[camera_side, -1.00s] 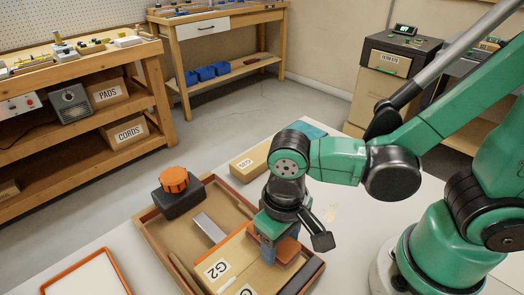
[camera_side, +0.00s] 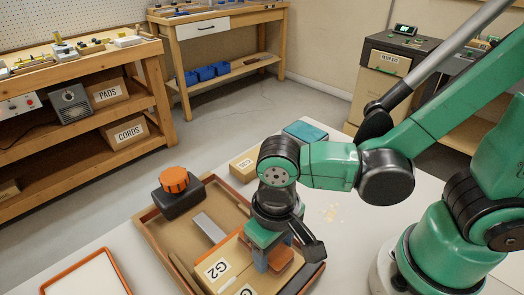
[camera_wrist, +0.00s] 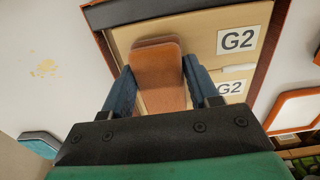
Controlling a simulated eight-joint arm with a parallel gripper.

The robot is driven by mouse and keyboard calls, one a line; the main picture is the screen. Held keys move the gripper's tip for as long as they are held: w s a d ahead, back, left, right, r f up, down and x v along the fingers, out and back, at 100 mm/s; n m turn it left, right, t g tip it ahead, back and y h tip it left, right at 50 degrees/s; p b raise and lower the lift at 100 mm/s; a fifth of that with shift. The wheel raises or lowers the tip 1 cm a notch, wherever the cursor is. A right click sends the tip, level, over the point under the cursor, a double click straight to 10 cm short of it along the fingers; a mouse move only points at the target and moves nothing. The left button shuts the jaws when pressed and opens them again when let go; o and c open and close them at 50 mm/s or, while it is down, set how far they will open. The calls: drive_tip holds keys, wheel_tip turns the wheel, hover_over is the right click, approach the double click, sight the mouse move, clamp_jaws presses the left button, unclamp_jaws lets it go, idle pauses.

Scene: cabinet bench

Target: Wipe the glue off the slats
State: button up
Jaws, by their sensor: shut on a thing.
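My gripper (camera_side: 268,262) is shut on an orange-brown pad (camera_side: 283,257), which also shows between the blue fingers in the wrist view (camera_wrist: 158,72). The pad is over the pale wooden slats (camera_side: 238,258), which carry G2 labels and lie in the brown tray (camera_side: 150,243). In the wrist view the slats (camera_wrist: 205,50) extend beside and beyond the pad. A short whitish streak (camera_wrist: 238,68), perhaps glue, lies between the two G2 labels. I cannot tell whether the pad touches the wood.
A grey metal bar (camera_side: 209,228) lies inside. A cardboard box (camera_side: 244,164) and a teal box (camera_side: 305,132) are behind. An orange-rimmed white tray (camera_side: 88,275) is front left. Yellowish specks (camera_side: 331,213) mark the table.

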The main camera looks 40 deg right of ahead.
sight(231, 288)
drive_tip(key=shift+a, duration=4.2)
drive_tip(key=shift+d, duration=0.2)
drive_tip(key=shift+d+f, duration=0.15)
drive_tip(key=shift+d, duration=5)
drive_tip(key=shift+r, duration=3)
